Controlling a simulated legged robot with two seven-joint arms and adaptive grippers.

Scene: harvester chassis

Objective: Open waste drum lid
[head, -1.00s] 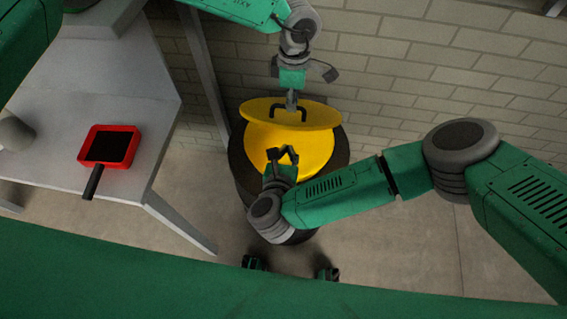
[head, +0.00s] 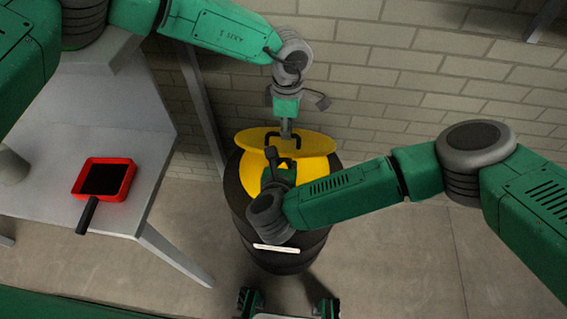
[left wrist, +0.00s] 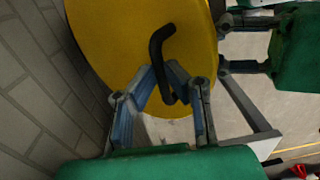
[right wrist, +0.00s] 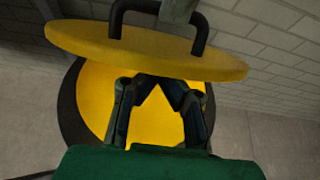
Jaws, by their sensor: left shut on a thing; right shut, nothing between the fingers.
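The yellow lid (head: 310,145) is tilted above the black waste drum (head: 240,200), with yellow showing inside the drum rim below it. My left gripper (head: 287,134) is shut on the lid's black handle; the handle also shows between its fingers in the left wrist view (left wrist: 157,45). My right gripper (head: 272,155) is shut and empty, in front of the lid's near edge and over the drum opening. In the right wrist view the right fingertips (right wrist: 158,82) sit just below the lid's edge (right wrist: 120,52); whether they touch it I cannot tell.
A grey table (head: 140,150) stands at the left, with a red pan-like object (head: 103,180) on it. A brick wall (head: 430,80) rises close behind the drum. The floor (head: 400,250) right of the drum is clear.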

